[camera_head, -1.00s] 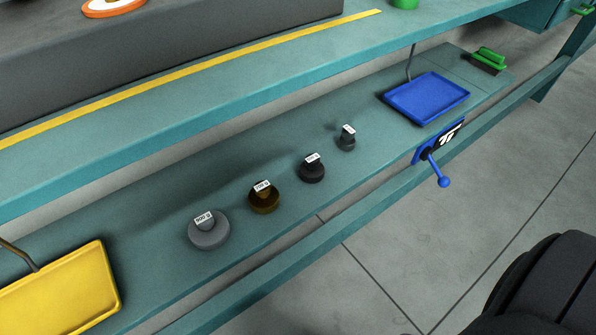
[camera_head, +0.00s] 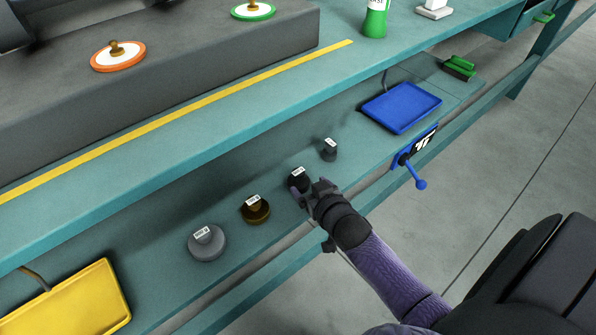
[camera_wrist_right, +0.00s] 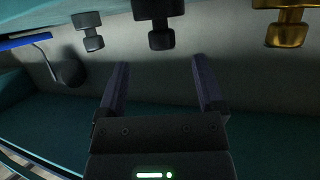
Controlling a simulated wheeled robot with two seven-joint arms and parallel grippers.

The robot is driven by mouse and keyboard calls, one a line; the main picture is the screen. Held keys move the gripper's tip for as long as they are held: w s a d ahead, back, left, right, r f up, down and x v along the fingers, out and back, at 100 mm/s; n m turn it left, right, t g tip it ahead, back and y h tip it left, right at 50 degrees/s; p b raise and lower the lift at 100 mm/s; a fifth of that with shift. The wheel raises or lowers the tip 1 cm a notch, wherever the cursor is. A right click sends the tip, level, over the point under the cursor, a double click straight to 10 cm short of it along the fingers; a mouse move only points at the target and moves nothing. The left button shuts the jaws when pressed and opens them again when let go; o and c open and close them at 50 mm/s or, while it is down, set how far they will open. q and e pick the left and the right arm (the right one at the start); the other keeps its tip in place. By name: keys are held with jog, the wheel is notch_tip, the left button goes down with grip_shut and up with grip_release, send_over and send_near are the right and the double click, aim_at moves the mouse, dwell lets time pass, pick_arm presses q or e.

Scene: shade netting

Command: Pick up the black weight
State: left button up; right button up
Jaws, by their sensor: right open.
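The black weight (camera_head: 298,180) stands on the lower teal shelf between the brown-gold weight (camera_head: 256,209) and the smaller dark grey weight (camera_head: 329,150). My right gripper (camera_head: 304,193) is right beside its front side, partly covering it. In the right wrist view, my right gripper (camera_wrist_right: 160,66) has its two fingers apart with nothing between them. The black weight (camera_wrist_right: 154,20) is beyond the fingertips there, roughly in line with the gap, its top cut off by the frame edge. My left gripper is not in view.
A large grey weight (camera_head: 207,243) stands at the row's near left end. A yellow tray (camera_head: 75,303) and a blue tray (camera_head: 401,107) flank the row. The upper bench edge (camera_head: 190,135) overhangs behind. A blue-handled clamp (camera_head: 418,158) sits on the front rail.

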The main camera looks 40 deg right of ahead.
aim_at(301, 177)
jog(key=b+x, duration=0.3)
jog(key=x, duration=0.3)
jog(key=shift+w+a+f+b, duration=0.1)
jog(key=shift+w+f+b, duration=0.1)
jog(key=shift+b, duration=0.2)
jog(key=shift+w+r, duration=0.1)
jog(key=shift+w, duration=0.1)
jog(key=shift+r, duration=0.15)
jog(key=c, duration=0.9)
grip_shut()
